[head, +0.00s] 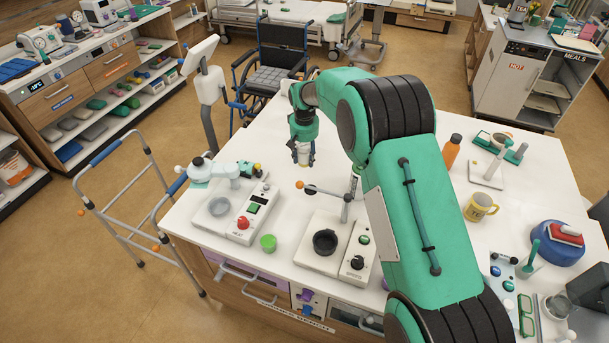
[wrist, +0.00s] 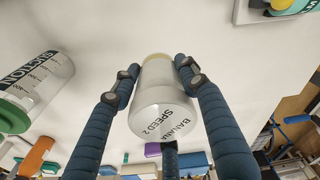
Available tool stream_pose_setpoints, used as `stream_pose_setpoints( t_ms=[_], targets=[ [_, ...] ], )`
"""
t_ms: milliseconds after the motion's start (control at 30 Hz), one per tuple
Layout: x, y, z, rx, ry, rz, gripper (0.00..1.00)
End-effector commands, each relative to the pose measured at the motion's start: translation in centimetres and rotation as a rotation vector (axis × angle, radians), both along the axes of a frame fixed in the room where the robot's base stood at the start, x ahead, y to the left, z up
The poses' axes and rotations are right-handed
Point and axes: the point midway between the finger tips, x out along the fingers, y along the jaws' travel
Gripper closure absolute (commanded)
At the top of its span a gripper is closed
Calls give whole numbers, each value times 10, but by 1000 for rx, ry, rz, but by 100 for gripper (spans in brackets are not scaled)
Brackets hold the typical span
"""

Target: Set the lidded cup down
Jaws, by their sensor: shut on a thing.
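My gripper (head: 303,140) is above the far left part of the white table, pointing down. Its blue fingers (wrist: 155,75) are closed around a clear-and-whitish lidded cup (wrist: 162,105) marked "BANANA SPEED 2", with a pale yellow far end. In the head view the cup (head: 303,155) shows only small below my gripper. White tabletop (wrist: 225,60) lies beyond the cup in the wrist view. I cannot tell whether the cup touches the table.
A clear canister marked "SUCTION" (wrist: 40,85) is left of the cup in the wrist view. An orange bottle (head: 451,150) and yellow mug (head: 481,207) stand right.

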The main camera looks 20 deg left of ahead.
Motion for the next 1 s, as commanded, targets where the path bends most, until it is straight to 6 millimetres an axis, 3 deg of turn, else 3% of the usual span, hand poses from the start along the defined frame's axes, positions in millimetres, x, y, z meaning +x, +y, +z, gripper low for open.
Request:
stream_pose_setpoints(
  t_ms=[300,767,1000],
  targets=[
    [0,0,-42,1,-1,0,90],
    [0,0,-49,0,0,0,90],
    [0,0,-73,1,-1,0,90]
  ],
)
